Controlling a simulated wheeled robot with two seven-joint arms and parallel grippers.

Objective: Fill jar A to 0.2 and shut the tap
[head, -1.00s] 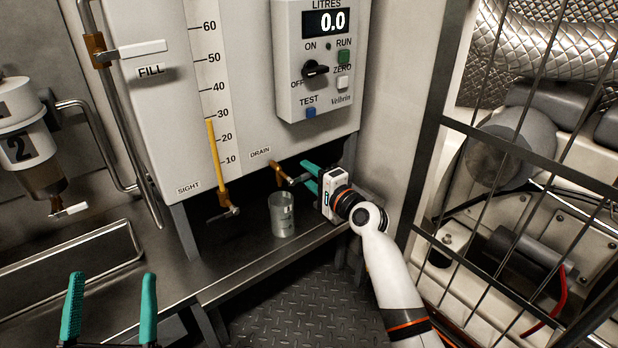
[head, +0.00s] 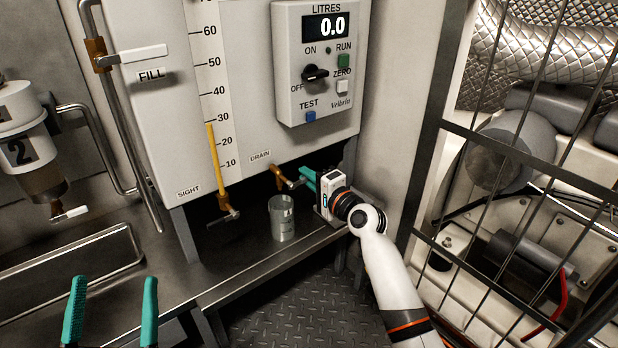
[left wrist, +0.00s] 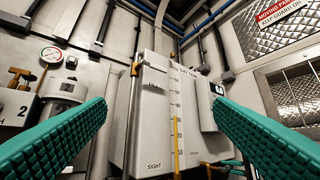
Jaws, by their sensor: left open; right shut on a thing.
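The jar (head: 282,219) is a grey cylinder standing upright on the metal shelf, under the brass drain tap (head: 279,175). I cannot read a letter on it. The drain tap has a short lever on its right side. My right gripper (head: 308,178) is shut at that lever's end, beside and above the jar; its fingers partly hide the lever. No stream of liquid is visible between tap and jar. My left gripper (head: 110,312) is open and empty at the lower left. Its two green fingers also show in the left wrist view (left wrist: 160,135), with the tank beyond.
The white tank (head: 240,140) has a sight gauge with its yellow column near 27 and a FILL lever (head: 143,54) at upper left. The control box (head: 316,62) reads 0.0 litres. A wire cage (head: 520,160) stands at right. A tray (head: 70,262) lies at left.

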